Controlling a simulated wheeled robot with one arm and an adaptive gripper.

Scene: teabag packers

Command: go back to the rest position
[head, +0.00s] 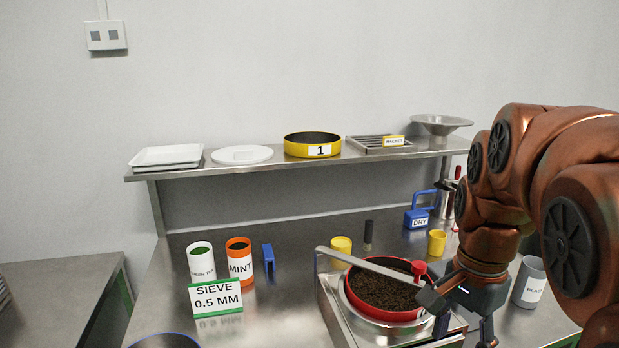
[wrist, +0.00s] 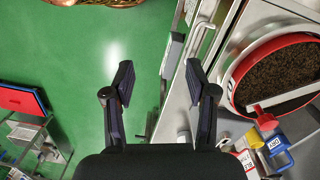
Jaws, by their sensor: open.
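My gripper (head: 464,332) is at the front right of the steel table in the head view, beside the red sieve. In the wrist view my gripper (wrist: 160,76) has its two fingers spread with nothing between them, over the table's edge and the green floor (wrist: 80,75). The red round sieve (head: 350,298) holds dark leaves and sits on a metal machine (head: 335,305), with a flat metal bar (head: 350,259) across it. The sieve (wrist: 232,88) also shows at the right of the wrist view. My arm hides part of the table's right side.
A shelf (head: 270,168) runs behind.

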